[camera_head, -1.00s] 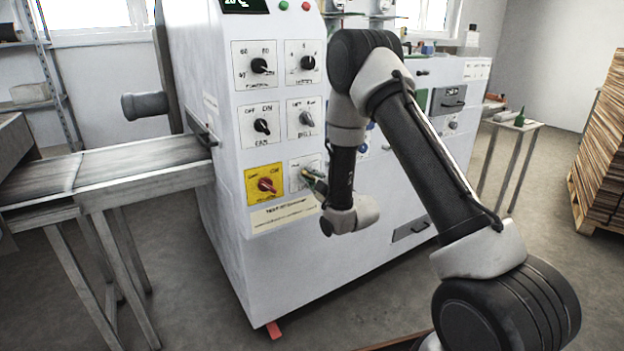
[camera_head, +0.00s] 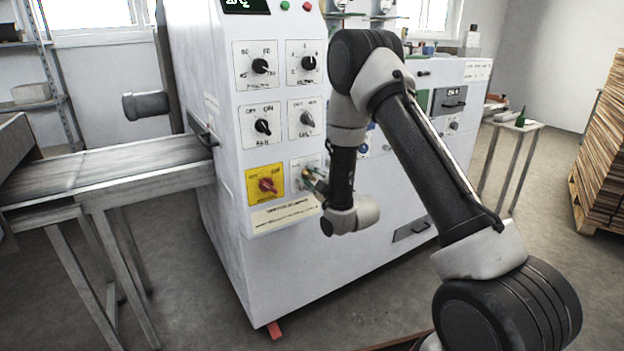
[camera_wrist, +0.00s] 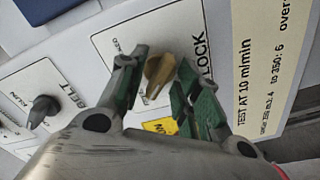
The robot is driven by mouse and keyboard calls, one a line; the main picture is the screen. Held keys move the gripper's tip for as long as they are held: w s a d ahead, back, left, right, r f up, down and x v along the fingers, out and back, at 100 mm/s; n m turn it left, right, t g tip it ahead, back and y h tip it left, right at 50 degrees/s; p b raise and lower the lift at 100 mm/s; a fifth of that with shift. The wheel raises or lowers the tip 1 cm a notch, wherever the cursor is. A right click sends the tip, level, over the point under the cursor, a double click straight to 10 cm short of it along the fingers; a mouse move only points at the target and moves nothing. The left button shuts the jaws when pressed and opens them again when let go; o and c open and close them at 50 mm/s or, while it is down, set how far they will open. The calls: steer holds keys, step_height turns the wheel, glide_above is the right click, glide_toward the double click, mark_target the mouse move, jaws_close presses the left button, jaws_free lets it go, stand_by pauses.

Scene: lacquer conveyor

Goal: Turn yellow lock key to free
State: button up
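The yellow lock key (camera_wrist: 160,72) is a brass-coloured knob on a white plate marked LOCK (camera_wrist: 125,40) in the wrist view. My gripper (camera_wrist: 162,70) is open, with one green-padded finger on each side of the key. I cannot tell whether either pad touches it. In the head view, my gripper (camera_head: 311,178) is at the lock plate (camera_head: 298,164), low on the machine's front, and mostly hides the key. The plate's position words are partly covered by the fingers.
A yellow plate with a red switch (camera_head: 267,185) sits just left of the lock plate. The BELT knob (camera_head: 306,118) is above it, and a printed label strip (camera_head: 284,212) is below. A conveyor table (camera_head: 140,160) stands at the left. Open floor lies in front of the machine.

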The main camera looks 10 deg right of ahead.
steer(key=v, duration=0.7)
steer(key=shift+s, duration=0.2)
steer(key=s+d+f+m+g+h, duration=0.1)
steer(key=s+f+m+g, duration=0.15)
steer(key=f, duration=0.45)
steer(key=s+d+f+m+g+h, duration=0.1)
steer(key=s+f+g, duration=0.1)
steer(key=f+g, duration=0.3)
steer(key=s+d+f+m+g+h, duration=0.2)
steer(key=s+f+m+g, duration=0.1)
steer(key=s, duration=0.3)
steer(key=s+d+r+m, duration=0.2)
steer(key=s+d+r, duration=0.1)
steer(key=s+r, duration=0.6)
steer(key=s+d+r+m+g+h, duration=0.1)
steer(key=s+d+r+m, duration=0.1)
steer(key=s+r, duration=0.6)
steer(key=s+d+r+m+g, duration=0.1)
steer(key=s+d+r+m, duration=0.2)
steer(key=s+r, duration=0.6)
step_height(320, 180, up, 8)
steer(key=shift+s+d+r+m+h, duration=0.1)
steer(key=shift+s+d+m+h, duration=0.25)
steer(key=shift+m, duration=0.2)
